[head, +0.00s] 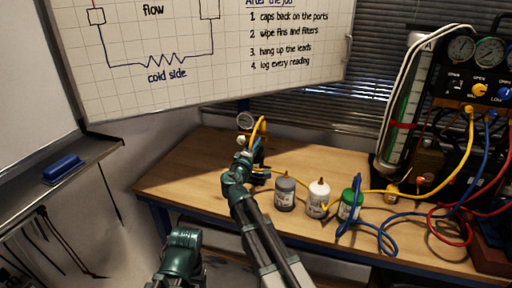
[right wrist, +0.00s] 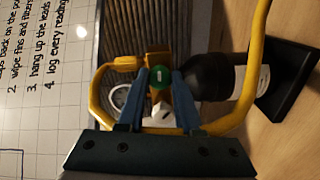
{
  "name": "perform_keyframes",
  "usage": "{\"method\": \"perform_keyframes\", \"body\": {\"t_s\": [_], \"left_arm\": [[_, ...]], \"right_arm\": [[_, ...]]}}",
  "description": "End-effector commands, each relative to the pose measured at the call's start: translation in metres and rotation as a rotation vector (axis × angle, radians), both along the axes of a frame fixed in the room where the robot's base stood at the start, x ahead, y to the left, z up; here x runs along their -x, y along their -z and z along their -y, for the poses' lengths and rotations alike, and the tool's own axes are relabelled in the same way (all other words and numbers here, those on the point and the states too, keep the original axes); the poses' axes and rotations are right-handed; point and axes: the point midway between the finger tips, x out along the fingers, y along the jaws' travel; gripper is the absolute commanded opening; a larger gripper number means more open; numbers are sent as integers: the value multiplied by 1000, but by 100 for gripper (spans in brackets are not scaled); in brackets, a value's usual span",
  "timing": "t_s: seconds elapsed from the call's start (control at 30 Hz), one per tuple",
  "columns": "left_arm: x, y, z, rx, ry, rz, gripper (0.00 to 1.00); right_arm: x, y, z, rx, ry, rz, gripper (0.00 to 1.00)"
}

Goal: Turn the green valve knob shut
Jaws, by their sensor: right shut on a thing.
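The green valve knob (right wrist: 160,77) shows in the right wrist view, between the two blue fingertips of my right gripper (right wrist: 160,84). The fingers are shut on it, one on each side. The knob sits in front of a yellow fitting (right wrist: 157,60) above a dark bottle (right wrist: 205,78) on a black base. In the head view my right gripper (head: 260,171) is at the rig near the back of the bench, and my arm hides the knob there. My left gripper is not in view.
A yellow hose (right wrist: 245,95) loops close around my right gripper. A round gauge (head: 245,120) stands behind. A grey can (head: 285,194), a white can (head: 318,199) and a green can (head: 350,205) stand to the right. The bench (head: 185,170) is bare at left.

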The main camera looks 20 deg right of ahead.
Motion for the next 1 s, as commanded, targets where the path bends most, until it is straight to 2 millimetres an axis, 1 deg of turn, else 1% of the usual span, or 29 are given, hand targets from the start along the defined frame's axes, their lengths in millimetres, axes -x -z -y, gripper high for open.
{"method": "perform_keyframes", "body": {"t_s": [0.43, 0.47, 0.5, 0.6, 0.87, 1.0], "left_arm": [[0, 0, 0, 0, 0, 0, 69], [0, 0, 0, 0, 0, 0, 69], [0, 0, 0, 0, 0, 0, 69], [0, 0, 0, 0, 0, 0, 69], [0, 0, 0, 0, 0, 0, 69], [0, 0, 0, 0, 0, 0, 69]], "right_arm": [[1, 1, 0, -10, 2, 4, 0], [1, 1, 0, -10, 2, 4, 40], [1, 1, 0, -10, 2, 4, 47], [1, 1, 0, -9, 1, 3, 64], [1, 0, 0, -7, 1, 3, 64], [9, 0, -5, -6, -1, 3, 64]]}}
